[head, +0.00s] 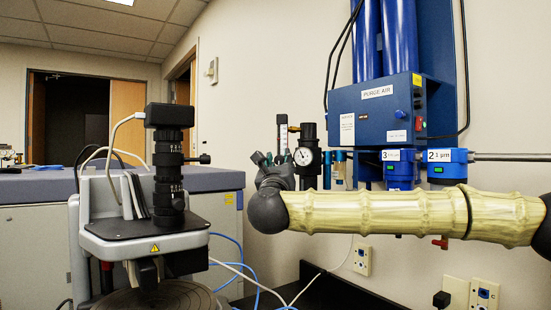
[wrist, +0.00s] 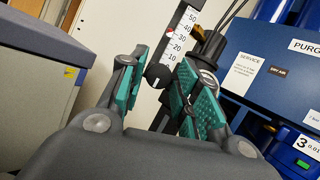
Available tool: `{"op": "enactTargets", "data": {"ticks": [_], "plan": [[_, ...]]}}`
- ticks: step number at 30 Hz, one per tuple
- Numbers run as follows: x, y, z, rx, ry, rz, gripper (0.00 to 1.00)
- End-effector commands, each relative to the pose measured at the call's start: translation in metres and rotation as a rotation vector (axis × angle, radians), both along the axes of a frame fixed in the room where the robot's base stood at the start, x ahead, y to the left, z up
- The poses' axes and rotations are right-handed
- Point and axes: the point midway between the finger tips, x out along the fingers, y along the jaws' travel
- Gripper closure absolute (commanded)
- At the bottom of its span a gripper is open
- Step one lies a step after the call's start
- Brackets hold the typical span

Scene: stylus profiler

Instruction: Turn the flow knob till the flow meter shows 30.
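The flow meter (wrist: 178,40) is a tilted-looking white scale with black numbers up to 50 in the wrist view. A small reddish mark shows near the 40; I cannot tell whether it is the float. The flow meter (head: 283,136) is also upright in the head view, its lower part hidden by my gripper. The round black flow knob (wrist: 157,77), with a white mark, is below the scale. My gripper (wrist: 163,82) is open, its teal pads on either side of the knob in the picture. I see no clear contact. My gripper (head: 272,166) hides the knob in the head view.
A pressure gauge (head: 304,157) stands just right of the flow meter, close to my gripper. The blue purge air box (head: 375,112) is on the wall to the right. The profiler (head: 150,232) stands at the left with cables around it.

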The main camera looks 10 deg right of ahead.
Motion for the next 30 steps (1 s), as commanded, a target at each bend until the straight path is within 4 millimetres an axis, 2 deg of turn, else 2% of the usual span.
{"op": "enactTargets", "data": {"ticks": [12,17,18,30], "plan": [[0.006,-0.0014,0.002,0.0,0.0,0.001,0.68],[0.0058,-0.0016,0.0021,0.0,0.0,0.001,0.97],[0.0059,-0.0017,0.0022,0.0,0.0,0.0,1.0],[0.0052,-0.0028,-0.0004,-0.031,0.011,-0.001,1.0]]}}
